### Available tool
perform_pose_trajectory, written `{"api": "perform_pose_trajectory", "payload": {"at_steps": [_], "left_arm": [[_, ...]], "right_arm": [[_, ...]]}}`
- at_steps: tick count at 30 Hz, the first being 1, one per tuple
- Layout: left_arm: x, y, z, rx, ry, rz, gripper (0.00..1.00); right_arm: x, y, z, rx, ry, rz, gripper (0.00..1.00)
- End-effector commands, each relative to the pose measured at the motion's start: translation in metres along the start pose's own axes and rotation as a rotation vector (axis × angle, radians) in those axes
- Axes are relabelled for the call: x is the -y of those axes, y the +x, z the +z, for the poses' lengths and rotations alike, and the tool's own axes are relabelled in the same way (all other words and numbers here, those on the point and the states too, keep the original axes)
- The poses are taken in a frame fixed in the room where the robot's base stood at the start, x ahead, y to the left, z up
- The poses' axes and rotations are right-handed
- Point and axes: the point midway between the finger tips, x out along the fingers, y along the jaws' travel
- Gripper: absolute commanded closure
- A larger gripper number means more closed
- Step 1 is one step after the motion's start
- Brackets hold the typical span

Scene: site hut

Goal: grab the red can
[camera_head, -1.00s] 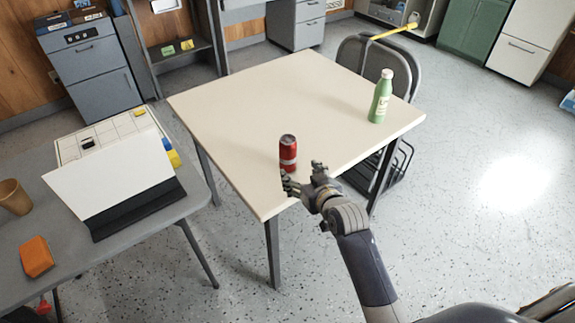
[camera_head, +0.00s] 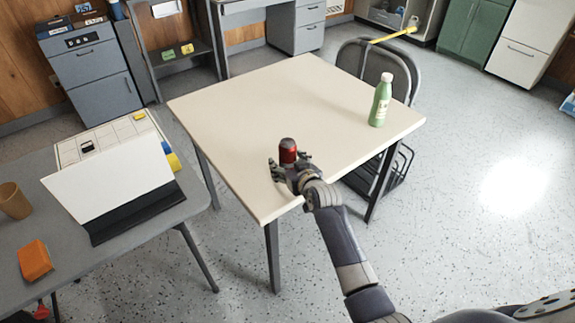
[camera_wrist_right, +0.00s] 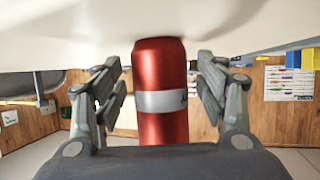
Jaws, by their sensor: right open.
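The red can (camera_head: 288,150) stands upright near the front edge of the cream table (camera_head: 290,95). In the right wrist view the can (camera_wrist_right: 160,75) is red with a silver band and sits between the two fingers. My right gripper (camera_head: 287,170) is open around the can, with a finger on each side. Gaps show between the fingers (camera_wrist_right: 163,100) and the can in the wrist view. The can's lower part is hidden by the gripper in the head view. My left gripper is not in view.
A green bottle (camera_head: 380,100) stands at the table's right side. A dark folding chair (camera_head: 352,60) is behind it. A grey table (camera_head: 130,240) at left holds a white board (camera_head: 110,180), an orange block (camera_head: 35,260) and a brown cup (camera_head: 14,201).

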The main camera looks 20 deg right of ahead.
Motion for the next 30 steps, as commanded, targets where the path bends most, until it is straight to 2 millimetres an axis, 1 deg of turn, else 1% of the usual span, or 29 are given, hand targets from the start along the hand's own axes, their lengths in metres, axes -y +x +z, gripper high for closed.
{"api": "perform_pose_trajectory", "payload": {"at_steps": [3, 10, 12, 14, 15, 16, 26, 30], "left_arm": [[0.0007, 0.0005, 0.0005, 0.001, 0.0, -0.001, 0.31], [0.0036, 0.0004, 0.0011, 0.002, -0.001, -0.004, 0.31], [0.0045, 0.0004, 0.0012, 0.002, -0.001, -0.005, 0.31], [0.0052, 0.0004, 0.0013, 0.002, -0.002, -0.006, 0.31], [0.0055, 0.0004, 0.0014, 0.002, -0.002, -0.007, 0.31], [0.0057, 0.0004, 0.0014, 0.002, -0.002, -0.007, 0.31], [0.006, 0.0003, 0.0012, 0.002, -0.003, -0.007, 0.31], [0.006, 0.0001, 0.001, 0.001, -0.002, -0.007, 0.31]], "right_arm": [[0.0002, 0.0052, 0.0, 0.0, 0.001, 0.0, 0.34], [0.0003, 0.0055, -0.0001, 0.0, 0.0, 0.0, 0.34], [0.0003, 0.0055, -0.0001, 0.0, 0.0, 0.0, 0.49], [0.0003, 0.0054, -0.0001, 0.0, 0.0, 0.0, 0.59], [0.0003, 0.0054, -0.0001, 0.0, 0.0, 0.0, 0.66], [0.0003, 0.0054, 0.0, 0.0, 0.0, 0.0, 0.7], [0.0002, 0.0052, -0.0003, 0.0, 0.0, 0.0, 0.7], [0.0002, 0.0037, -0.0048, -0.002, 0.0, 0.0, 0.7]]}}
